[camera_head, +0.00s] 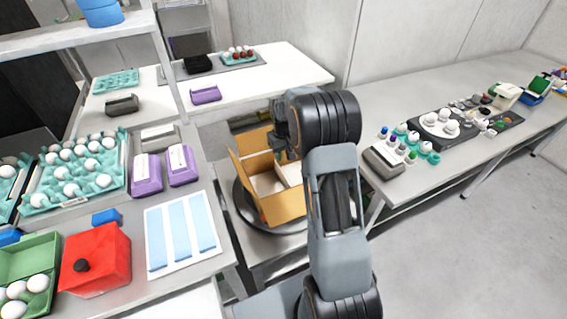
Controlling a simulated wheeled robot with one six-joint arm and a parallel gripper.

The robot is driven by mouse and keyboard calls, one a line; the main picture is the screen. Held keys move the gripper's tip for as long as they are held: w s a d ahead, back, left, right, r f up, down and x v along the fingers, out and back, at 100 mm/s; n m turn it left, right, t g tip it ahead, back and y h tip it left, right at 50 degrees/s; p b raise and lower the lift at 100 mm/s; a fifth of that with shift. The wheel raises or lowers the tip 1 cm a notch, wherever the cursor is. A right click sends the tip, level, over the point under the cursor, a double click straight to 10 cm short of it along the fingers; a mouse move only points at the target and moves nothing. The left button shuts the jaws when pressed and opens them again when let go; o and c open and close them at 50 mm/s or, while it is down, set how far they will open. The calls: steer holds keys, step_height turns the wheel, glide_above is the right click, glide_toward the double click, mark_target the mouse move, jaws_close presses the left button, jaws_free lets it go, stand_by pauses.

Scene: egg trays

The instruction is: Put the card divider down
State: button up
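My arm reaches over an open cardboard box (283,208) that sits on a round dark turntable (243,205). My gripper (284,155) points down at the box's back right part, partly hidden by my own wrist. Its fingertips are too small and dark to show whether they are open or shut. Pale flat surfaces (267,184) show inside the box; I cannot tell whether one of them is the card divider, or whether my gripper touches it.
Left of the box, a bench holds a white sheet with blue stripes (151,237), purple cartons (146,175), a red box (102,252) and a teal egg tray (122,180). On the right, a long table (405,200) holds eggs and small gear. A white shelf (290,72) stands behind.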

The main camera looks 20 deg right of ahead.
steer(key=s+a+r+t, duration=0.1)
steer(key=s+a+r, duration=0.3)
steer(key=s+r, duration=0.3)
steer(key=s+a+r+t, duration=0.2)
steer(key=s+a+r, duration=0.3)
steer(key=s+r, duration=0.25)
steer(key=s+a+f, duration=0.1)
steer(key=s+a, duration=0.1)
steer(key=s, duration=0.7)
steer(key=shift+t, duration=0.4)
